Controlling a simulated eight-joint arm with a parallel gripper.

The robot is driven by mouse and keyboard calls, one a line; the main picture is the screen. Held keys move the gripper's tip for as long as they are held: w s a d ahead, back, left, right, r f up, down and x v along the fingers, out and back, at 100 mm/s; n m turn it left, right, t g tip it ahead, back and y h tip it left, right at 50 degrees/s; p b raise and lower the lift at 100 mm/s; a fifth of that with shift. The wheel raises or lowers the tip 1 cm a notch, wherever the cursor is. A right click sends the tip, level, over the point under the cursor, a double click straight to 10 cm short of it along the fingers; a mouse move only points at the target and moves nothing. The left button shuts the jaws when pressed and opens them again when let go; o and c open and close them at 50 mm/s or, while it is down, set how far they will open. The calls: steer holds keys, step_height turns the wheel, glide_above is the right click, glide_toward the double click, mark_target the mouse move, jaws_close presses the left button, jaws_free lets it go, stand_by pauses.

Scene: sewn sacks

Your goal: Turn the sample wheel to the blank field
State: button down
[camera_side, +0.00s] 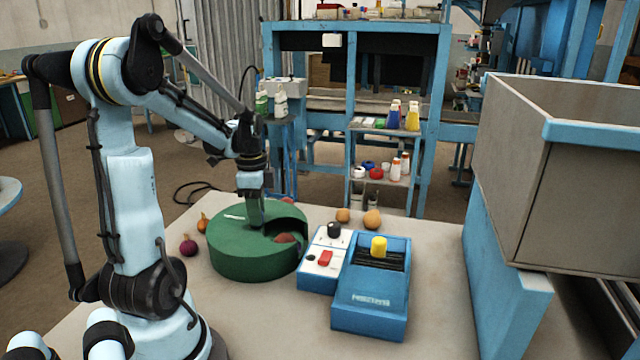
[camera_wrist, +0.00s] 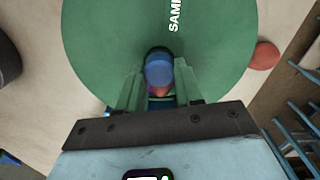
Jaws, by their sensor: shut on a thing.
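The sample wheel (camera_side: 240,255) is a low green drum on the table, with a dark wedge-shaped opening in its right side. A reddish round thing (camera_side: 285,238) shows in that opening. In the wrist view the wheel (camera_wrist: 105,35) fills the upper middle, with white lettering starting "SAMP" on top. My gripper (camera_side: 255,222) points down at the wheel's top. In the wrist view its fingers (camera_wrist: 158,82) are shut on a round blue knob (camera_wrist: 158,68) between them. The knob is hidden in the side view. I cannot tell which field is blank.
A blue machine (camera_side: 370,312) with a yellow knob and a control box (camera_side: 322,262) with a red switch stand right of the wheel. A purple onion (camera_side: 188,247) and a brown onion (camera_side: 203,223) lie left; potatoes (camera_side: 372,219) lie behind. A large bin (camera_side: 510,170) stands far right.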

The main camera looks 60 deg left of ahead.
steer(key=shift+m, duration=0.3)
steer(key=shift+d+m, duration=0.1)
steer(key=shift+m, duration=3.2)
steer(key=shift+s+m, duration=0.1)
steer(key=shift+m, duration=3.3)
steer(key=c, duration=0.7)
jaws_free()
steer(key=shift+c, duration=0.2)
steer(key=shift+r, duration=0.1)
step_height(320, 180, up, 12)
